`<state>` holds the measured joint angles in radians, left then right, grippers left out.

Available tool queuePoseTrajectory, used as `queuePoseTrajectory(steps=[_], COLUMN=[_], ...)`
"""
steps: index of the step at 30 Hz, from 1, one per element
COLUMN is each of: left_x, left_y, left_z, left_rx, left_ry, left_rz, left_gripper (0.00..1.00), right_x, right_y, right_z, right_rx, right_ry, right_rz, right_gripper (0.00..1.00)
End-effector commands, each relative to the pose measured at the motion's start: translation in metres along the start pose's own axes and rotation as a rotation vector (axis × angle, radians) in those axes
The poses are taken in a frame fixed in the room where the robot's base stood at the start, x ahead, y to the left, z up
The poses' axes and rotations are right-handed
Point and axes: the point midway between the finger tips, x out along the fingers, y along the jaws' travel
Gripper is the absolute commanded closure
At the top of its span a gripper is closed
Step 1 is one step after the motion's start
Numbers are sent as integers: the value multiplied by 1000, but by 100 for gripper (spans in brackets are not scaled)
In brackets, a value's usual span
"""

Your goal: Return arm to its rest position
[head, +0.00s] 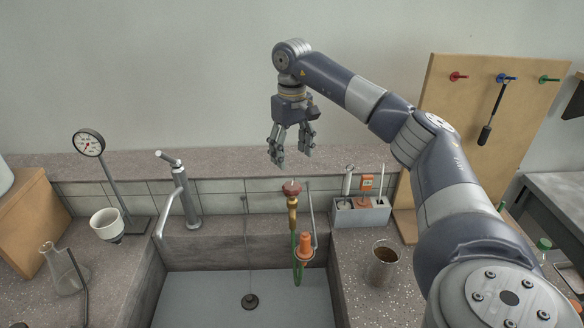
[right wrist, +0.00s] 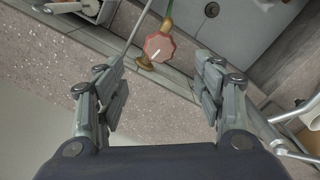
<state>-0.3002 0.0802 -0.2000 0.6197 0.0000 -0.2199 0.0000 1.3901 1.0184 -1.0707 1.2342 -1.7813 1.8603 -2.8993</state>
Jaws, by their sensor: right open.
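My right arm (head: 372,104) reaches in from the right of the head view and bends over toward the back of the sink. My right gripper (head: 291,158) points down, open and empty, above the red valve knob (head: 291,187) and apart from it. In the right wrist view the two fingers (right wrist: 162,92) are spread wide with nothing between them. The red knob (right wrist: 159,47) on its brass fitting lies beyond the fingertips there. My left gripper shows in neither view.
A sink (head: 245,296) with a grey tap (head: 184,196) lies below. A gauge on a stand (head: 88,145), a white cup (head: 107,224) and a glass flask (head: 62,270) stand left. A brown-filled beaker (head: 383,265), a tool caddy (head: 360,211) and a wooden hook board (head: 485,150) are right.

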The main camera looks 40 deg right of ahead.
Motion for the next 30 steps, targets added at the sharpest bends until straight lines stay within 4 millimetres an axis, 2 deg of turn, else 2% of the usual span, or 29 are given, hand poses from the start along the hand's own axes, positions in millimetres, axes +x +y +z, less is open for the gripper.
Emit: queuePoseTrajectory(steps=[3,6,23,26,30], left_x=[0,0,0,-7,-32], left_y=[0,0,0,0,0], left_z=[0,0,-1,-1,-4], left_rx=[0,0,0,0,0], left_ry=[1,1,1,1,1], left_rz=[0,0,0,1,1], left_gripper=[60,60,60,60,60], right_x=[-13,-18,-19,-26,-51], right_y=[0,0,0,0,0], right_z=[0,0,0,0,0], right_rx=[1,0,0,0,0], right_ry=[1,-1,-1,0,0], right_rz=[0,1,1,1,1], right_gripper=[37,37,37,37,37])
